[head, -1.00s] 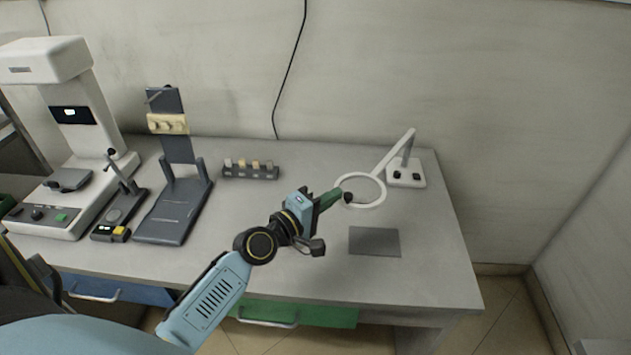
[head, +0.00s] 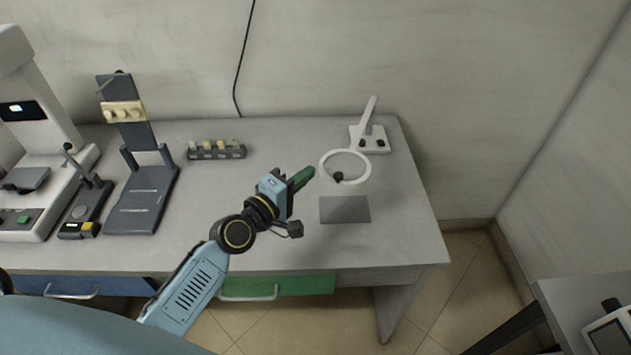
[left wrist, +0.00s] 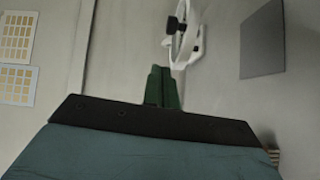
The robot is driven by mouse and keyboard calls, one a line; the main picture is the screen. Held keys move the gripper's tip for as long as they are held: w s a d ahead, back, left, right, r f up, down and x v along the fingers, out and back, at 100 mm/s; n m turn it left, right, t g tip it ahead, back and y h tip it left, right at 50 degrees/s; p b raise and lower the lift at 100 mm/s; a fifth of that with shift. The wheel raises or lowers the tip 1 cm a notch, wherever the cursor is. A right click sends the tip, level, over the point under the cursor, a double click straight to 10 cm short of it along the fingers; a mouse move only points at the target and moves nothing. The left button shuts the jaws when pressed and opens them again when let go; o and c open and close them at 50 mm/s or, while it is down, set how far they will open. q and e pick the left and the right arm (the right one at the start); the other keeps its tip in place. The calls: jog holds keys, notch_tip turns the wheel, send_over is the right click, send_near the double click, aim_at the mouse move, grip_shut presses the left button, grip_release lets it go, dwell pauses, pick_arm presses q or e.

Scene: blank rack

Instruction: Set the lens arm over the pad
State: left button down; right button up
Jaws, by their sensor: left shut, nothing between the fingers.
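My left gripper (head: 309,174), with green fingers, is shut and empty, left of the ring and apart from the knob. In the left wrist view the fingers (left wrist: 162,76) point toward the ring (left wrist: 190,42), with the pad (left wrist: 262,42) to the right. My right gripper is out of view.
A small rack (head: 216,154) with several pale pieces stands at the back. A dark stand (head: 150,205) and a white machine (head: 40,165) are at left. The table is clear around the pad. A second surface (head: 575,310) shows at lower right.

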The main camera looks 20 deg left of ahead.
pick_arm(q)
jog(key=s, duration=1)
jog(key=shift+a, duration=0.15)
